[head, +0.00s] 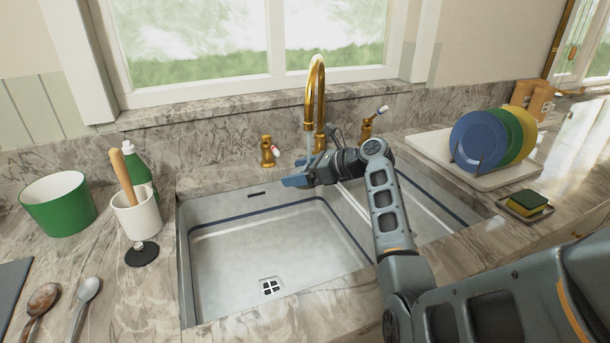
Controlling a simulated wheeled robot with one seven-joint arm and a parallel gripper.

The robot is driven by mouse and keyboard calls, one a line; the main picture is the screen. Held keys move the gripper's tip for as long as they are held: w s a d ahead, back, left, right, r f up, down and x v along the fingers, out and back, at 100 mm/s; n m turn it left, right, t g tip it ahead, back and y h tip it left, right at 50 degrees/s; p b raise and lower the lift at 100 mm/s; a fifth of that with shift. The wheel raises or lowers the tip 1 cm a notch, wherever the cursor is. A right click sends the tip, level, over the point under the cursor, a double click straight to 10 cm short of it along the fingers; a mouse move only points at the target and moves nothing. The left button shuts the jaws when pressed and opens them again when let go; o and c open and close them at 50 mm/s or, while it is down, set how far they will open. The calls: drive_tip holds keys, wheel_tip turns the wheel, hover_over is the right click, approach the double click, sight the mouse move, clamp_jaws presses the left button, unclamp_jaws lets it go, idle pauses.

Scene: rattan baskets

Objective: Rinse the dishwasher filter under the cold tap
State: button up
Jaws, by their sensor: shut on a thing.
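My gripper (297,181) is over the back of the large left sink basin (285,240), just below the spout of the gold tap (317,90). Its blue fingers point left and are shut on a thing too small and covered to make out. I cannot pick out the dishwasher filter for certain anywhere in view. A thin pale stream (309,138) seems to fall from the spout toward the gripper.
Left counter: a green pot (58,205), a white holder (137,217) with a wooden handle, a green bottle (138,170), a black disc (142,254) and spoons (84,292). Right: a plate rack (482,160) and a sponge (529,201). The left basin floor is clear.

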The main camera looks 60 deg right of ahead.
drive_tip(key=shift+s, duration=0.15)
drive_tip(key=shift+s+d, duration=0.2)
drive_tip(key=shift+s, duration=0.25)
drive_tip(key=s+a, duration=0.2)
drive_tip(key=a, duration=0.5)
drive_tip(key=shift+s+a, duration=0.15)
drive_tip(key=shift+a, duration=0.2)
idle(0.5)
idle(0.6)
idle(0.6)
drive_tip(key=s+a+r, duration=0.1)
drive_tip(key=a+r, duration=0.3)
drive_tip(key=shift+s+a, duration=0.25)
drive_tip(key=shift+a, duration=0.15)
idle(0.8)
